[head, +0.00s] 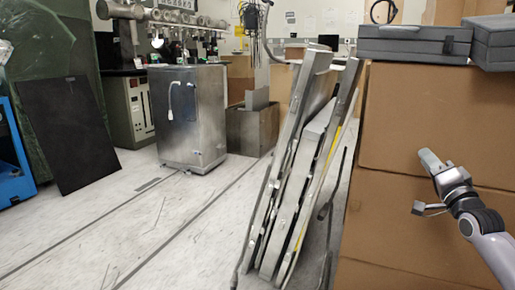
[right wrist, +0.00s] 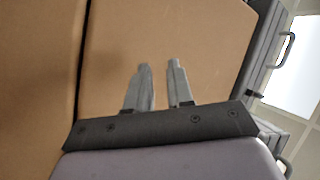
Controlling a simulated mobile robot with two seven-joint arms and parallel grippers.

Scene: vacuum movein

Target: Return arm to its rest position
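My right arm comes in from the lower right in the head view. Its gripper (head: 430,161) is in front of the stacked cardboard boxes (head: 400,235). In the right wrist view the two fingers of the right gripper (right wrist: 159,84) stand apart with a gap between them and nothing held. Brown cardboard (right wrist: 200,35) fills the view behind the fingers; I cannot tell how far off it is. My left gripper is in neither view.
Dark grey cases (head: 415,45) lie on top of the boxes. Folded metal frames (head: 300,165) lean just left of the boxes. A steel cabinet (head: 188,125) stands farther back, a dark panel (head: 68,135) at left. The floor (head: 150,225) at front left is clear.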

